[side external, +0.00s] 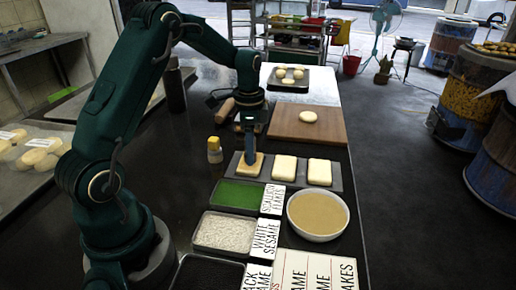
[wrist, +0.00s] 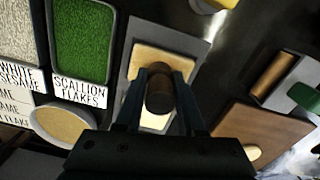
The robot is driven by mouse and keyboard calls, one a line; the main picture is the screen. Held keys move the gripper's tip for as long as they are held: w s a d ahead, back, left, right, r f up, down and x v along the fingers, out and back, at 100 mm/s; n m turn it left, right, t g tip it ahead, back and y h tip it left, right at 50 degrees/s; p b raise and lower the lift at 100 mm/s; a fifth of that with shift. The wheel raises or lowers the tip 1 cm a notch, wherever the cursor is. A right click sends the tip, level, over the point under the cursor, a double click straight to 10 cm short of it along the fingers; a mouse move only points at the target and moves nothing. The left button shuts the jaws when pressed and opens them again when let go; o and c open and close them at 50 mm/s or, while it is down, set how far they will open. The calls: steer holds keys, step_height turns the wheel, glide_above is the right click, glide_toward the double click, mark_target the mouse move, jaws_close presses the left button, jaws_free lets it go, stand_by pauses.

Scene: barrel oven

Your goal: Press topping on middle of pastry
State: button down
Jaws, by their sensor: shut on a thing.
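My gripper (side external: 250,150) is shut on a brown cylindrical tool (wrist: 158,95), seen end-on between the fingers in the wrist view. It is low over the leftmost pastry (side external: 246,168), which looks tanner than the others; contact is hard to tell. That pastry (wrist: 163,61) is partly hidden by the tool in the wrist view. Two paler square pastries, the middle one (side external: 284,168) and the right one (side external: 320,172), lie on the same grey tray (side external: 345,171). Toppings stand in front: green scallion flakes (side external: 237,194) and white sesame (side external: 224,232).
A bowl of tan liquid or paste (side external: 318,216) stands right of the toppings. A yellow-capped bottle (side external: 214,150) is left of the tray. Behind are a wooden board (side external: 325,125) with a dough round (side external: 308,117) and a dark tray (side external: 289,86) of dough pieces. Label cards lie beside the toppings.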

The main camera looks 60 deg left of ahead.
steer(key=shift+r, duration=3.5)
steer(key=shift+w, duration=0.1)
